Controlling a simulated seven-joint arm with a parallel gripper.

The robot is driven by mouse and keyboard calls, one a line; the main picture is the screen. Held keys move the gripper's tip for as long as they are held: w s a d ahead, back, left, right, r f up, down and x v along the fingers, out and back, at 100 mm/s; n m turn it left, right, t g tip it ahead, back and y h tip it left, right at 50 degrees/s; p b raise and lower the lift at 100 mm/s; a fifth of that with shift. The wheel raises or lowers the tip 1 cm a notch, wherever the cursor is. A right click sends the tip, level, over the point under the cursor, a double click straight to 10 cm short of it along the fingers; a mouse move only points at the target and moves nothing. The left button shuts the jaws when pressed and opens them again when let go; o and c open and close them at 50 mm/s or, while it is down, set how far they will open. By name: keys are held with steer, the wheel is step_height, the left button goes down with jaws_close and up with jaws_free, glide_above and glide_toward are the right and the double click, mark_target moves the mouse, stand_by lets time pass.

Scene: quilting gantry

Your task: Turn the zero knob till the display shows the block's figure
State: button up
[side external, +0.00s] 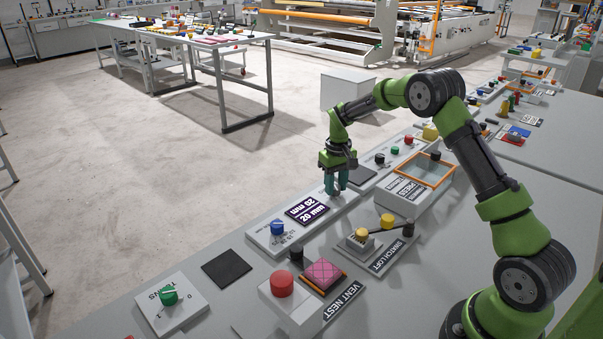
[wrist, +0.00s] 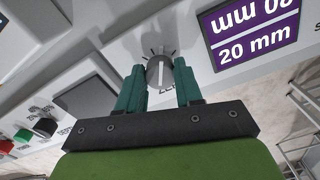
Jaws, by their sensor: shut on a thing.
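The grey zero knob (wrist: 160,72), with a pale pointer line and tick marks around it, sits on a light panel in the wrist view. Part of its label shows below it. My gripper (wrist: 160,84) has its two teal fingers on either side of the knob, shut on it. In the side view my gripper (side external: 336,188) points down at the panel and its fingers hide the knob. The purple display (side external: 307,211) is beside it, also in the wrist view (wrist: 255,30). One line reads 20 mm; the other line is upside down and I cannot read it surely. I cannot make out a block with a figure.
A blue knob (side external: 278,228) is on the same panel. Nearby are a black pad (side external: 227,268), a red button (side external: 282,284), a pink quilted square (side external: 323,275), a yellow-knobbed switch (side external: 362,235) and an orange-rimmed tray (side external: 454,178). The bare floor lies left of the bench.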

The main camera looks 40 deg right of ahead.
mark_target(336, 187)
steer(key=shift+r, duration=0.1)
steer(key=o, duration=1)
steer(key=shift+o, duration=0.2)
step_height(336, 187, up, 17)
